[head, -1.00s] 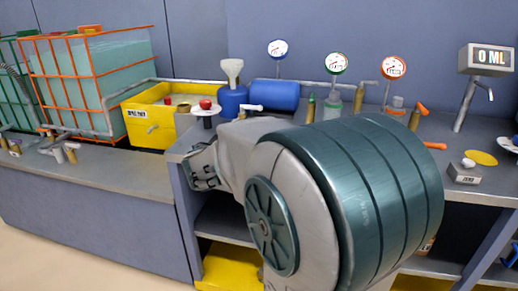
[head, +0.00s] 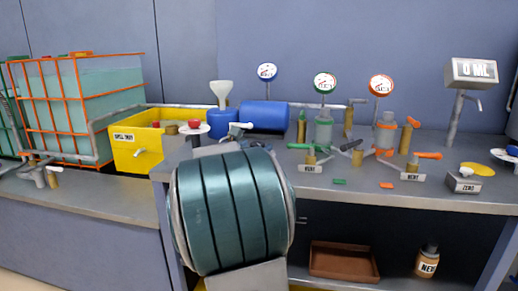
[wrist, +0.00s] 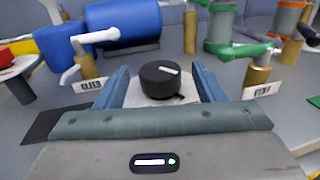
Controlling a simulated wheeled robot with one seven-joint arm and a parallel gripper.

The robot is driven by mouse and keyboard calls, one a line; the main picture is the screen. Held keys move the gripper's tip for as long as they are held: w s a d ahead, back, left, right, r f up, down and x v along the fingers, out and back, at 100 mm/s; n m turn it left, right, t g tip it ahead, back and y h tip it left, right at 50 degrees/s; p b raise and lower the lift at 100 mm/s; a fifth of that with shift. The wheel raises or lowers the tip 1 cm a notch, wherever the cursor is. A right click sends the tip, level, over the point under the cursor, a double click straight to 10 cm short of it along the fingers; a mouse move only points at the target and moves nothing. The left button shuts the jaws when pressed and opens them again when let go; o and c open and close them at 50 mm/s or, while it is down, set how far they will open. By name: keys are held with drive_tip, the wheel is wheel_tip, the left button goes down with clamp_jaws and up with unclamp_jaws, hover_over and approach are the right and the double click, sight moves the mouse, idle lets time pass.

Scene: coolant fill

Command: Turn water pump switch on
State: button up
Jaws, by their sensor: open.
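In the wrist view a round black knob switch (wrist: 160,80) with a white pointer mark sits on a pale plate (wrist: 134,97). The mark points toward the right. No label on the knob is readable. My gripper (wrist: 161,70) is open, with one blue finger on each side of the knob. In the head view the knob and my gripper are hidden behind my teal arm link.
A white-handled BLEED valve (wrist: 88,62) stands left of the knob and a green-handled VENT valve (wrist: 256,72) stands right. A blue cylinder (wrist: 124,24) lies behind. In the head view a yellow bin (head: 138,140) and red button (head: 193,124) are at left.

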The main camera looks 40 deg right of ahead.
sight(260, 143)
drive_tip(key=shift+x, duration=1.8)
drive_tip(key=c, duration=1)
